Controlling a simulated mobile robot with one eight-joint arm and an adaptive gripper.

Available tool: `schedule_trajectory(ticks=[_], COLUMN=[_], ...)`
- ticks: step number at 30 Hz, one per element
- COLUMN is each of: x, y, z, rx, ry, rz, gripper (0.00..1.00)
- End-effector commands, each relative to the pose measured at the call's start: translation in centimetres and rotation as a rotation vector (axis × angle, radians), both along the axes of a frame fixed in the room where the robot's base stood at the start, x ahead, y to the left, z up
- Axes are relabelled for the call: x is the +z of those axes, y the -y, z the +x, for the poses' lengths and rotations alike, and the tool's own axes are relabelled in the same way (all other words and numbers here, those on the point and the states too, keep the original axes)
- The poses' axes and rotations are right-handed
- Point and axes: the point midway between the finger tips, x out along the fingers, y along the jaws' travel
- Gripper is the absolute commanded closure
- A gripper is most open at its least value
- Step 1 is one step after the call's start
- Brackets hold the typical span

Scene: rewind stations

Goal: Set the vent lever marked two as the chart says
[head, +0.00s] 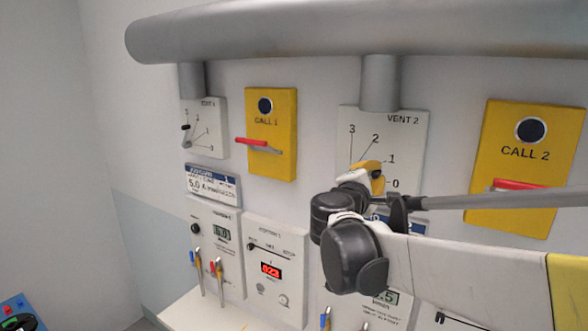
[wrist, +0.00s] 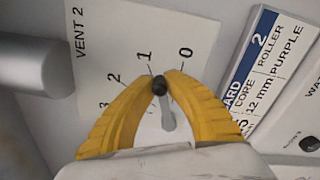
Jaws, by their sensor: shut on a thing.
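The VENT 2 plate (head: 408,128) is white with a 0 to 3 scale. It also shows in the wrist view (wrist: 108,40), with its lever's black knob (wrist: 160,87) and pale stem (wrist: 168,120). The knob appears just below the 1, on the side toward the 0. My gripper (wrist: 161,82) has its yellow fingers closed on the knob from both sides. In the head view my gripper (head: 371,168) covers the lever and the plate's lower left. I cannot make out a chart of vent settings.
A grey pipe (head: 330,32) runs above the plates. Yellow CALL 1 (head: 271,105) and CALL 2 (head: 526,180) panels with red levers flank VENT 2. A VENT 1 plate (head: 207,115) is at left. A roller card (wrist: 262,65) sits beside the VENT 2 plate.

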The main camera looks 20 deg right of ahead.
Motion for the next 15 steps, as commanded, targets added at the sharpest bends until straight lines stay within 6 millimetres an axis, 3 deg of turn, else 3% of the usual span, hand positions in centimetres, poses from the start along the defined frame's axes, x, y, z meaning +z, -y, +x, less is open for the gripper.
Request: schedule_trajectory(ticks=[15], x=[-2.9], y=[0.3], z=[-0.4], rx=[0.002], ry=[0.264], rz=[0.207], gripper=[1.00])
